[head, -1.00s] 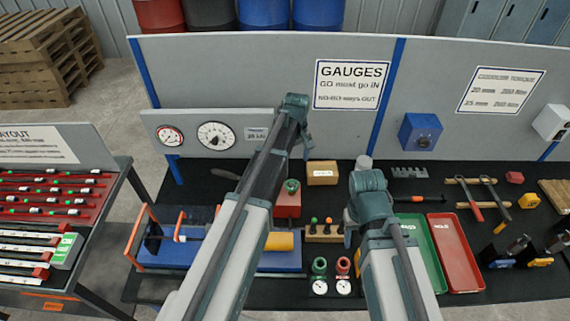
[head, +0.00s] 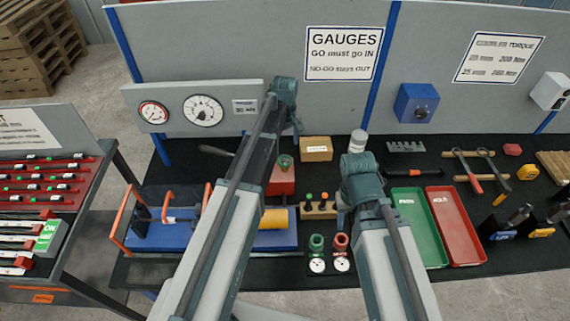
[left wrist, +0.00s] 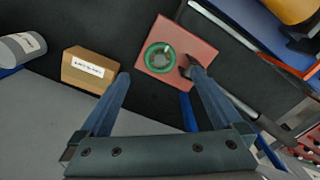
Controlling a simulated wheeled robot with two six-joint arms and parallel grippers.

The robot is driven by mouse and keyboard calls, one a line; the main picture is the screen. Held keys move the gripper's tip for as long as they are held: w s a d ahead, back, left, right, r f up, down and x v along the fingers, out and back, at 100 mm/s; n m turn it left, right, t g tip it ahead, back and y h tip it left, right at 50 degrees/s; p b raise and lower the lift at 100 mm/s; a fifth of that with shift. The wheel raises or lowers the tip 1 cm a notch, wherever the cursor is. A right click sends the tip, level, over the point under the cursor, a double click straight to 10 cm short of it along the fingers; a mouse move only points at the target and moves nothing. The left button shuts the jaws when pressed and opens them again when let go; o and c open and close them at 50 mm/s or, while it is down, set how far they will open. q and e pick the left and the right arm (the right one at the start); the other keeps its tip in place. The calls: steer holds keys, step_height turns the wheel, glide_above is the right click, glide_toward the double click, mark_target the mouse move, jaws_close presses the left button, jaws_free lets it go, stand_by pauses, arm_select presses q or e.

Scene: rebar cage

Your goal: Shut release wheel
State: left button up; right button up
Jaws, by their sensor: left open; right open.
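The release wheel looks to be the green ring-shaped wheel (left wrist: 159,57) on a red block (left wrist: 183,40) in the left wrist view. In the head view the green wheel (head: 285,161) shows just right of my left arm, on top of the red block (head: 283,181). My left gripper (left wrist: 160,76) is open, its two fingers spread, with the wheel lying between and beyond the fingertips. The right finger's tip overlaps the block's edge in the picture; I cannot tell if they touch. In the head view my left gripper is hidden by its arm, and my right gripper is not visible.
A cardboard box (head: 316,149) stands right of the red block. A blue base with a yellow cylinder (head: 274,220) lies in front. Two small gauges (head: 317,265) stand near the front edge. Green (head: 418,228) and red (head: 456,224) trays lie right. A grey panel stands behind.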

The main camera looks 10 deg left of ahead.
mark_target(285, 160)
arm_select(q)
step_height(285, 160, down, 7)
steer(key=b, duration=0.6)
steer(key=shift+f, duration=0.15)
steer(key=c, duration=1.4)
